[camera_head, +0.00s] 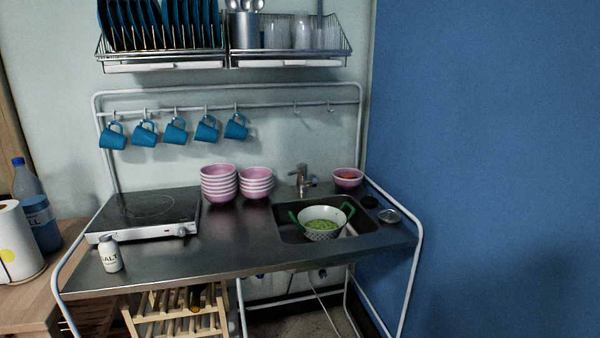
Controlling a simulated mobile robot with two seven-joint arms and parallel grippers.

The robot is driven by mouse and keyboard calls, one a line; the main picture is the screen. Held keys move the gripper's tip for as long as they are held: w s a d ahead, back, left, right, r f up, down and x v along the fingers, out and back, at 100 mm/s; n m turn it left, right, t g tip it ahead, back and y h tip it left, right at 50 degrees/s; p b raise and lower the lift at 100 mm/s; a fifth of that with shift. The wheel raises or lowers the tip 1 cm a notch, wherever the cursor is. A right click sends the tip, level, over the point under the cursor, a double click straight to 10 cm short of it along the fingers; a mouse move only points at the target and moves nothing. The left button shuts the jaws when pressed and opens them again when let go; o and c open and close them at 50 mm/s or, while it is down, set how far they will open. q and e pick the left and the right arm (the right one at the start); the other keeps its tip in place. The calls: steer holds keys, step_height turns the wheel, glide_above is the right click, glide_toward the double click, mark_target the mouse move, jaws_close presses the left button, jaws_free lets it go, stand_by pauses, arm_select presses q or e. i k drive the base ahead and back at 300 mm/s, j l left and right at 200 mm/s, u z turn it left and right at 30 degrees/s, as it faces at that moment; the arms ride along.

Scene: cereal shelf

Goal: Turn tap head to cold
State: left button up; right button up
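The tap (302,180) is a small metal mixer at the back edge of the sink, in the right half of the head view. Its head sits on top of a short body, and its spout points toward the sink. The tap is too small here to tell which way its head is turned. The sink (290,234) is a dark metal basin set in the counter in front of the tap. Neither of my grippers is in view.
A colander (322,222) with green handles and green contents sits in the sink. Pink bowls stand in two stacks (218,183) left of the tap, and one bowl (347,178) stands right of it. A hotplate (150,210) is at left. The middle counter (225,240) is clear.

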mark_target(302, 165)
steer(key=i+j, duration=0.2)
steer(key=j, duration=0.2)
steer(key=i+j, duration=0.25)
steer(key=j, duration=0.2)
steer(key=i+j, duration=0.2)
steer(key=j, duration=0.2)
steer(key=i+j, duration=0.25)
steer(key=j, duration=0.15)
steer(key=z, duration=1.95)
